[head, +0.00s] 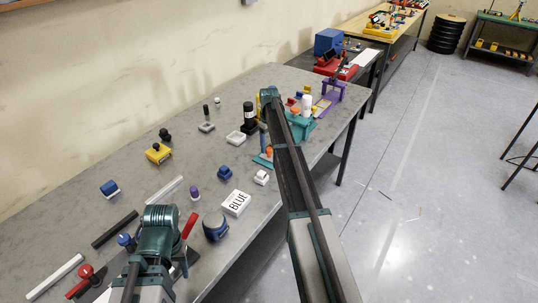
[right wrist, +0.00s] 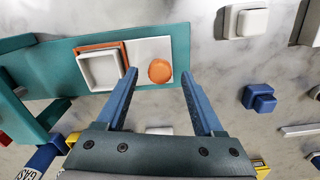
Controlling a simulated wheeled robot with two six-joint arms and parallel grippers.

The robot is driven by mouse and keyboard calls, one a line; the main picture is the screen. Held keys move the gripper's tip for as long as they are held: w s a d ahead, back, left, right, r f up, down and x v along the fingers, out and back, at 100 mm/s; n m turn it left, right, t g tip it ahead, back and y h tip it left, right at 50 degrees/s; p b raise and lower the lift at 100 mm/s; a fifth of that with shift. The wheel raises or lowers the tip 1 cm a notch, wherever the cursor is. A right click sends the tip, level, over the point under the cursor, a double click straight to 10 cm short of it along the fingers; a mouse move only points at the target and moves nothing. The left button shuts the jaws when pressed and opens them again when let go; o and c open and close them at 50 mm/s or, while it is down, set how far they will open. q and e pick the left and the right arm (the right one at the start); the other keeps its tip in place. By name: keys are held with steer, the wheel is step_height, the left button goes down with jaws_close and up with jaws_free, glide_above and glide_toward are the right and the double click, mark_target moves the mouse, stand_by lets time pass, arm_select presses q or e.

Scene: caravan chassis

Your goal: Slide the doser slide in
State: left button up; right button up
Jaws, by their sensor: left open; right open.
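The doser is a teal frame with a long flat teal plate (right wrist: 55,72); in the head view, part of the plate (head: 263,161) shows near the table's front edge. On the plate is a white slide (right wrist: 143,47) with a round orange knob (right wrist: 159,70). Beside it is an orange-rimmed square white cup (right wrist: 100,70). My right gripper (right wrist: 160,76) is open, its blue fingers on either side of the knob in the picture; I see no contact. My left arm (head: 160,222) is folded low at the table's near left; its fingers are mostly hidden behind its own links.
A white block marked BLUE (head: 236,202), a blue-and-white block (head: 225,173) and a small white block (head: 262,177) lie left of or near the plate.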

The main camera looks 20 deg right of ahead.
steer(key=shift+f+b, duration=0.4)
steer(key=shift+f, duration=0.4)
jaws_close()
stand_by(0.9)
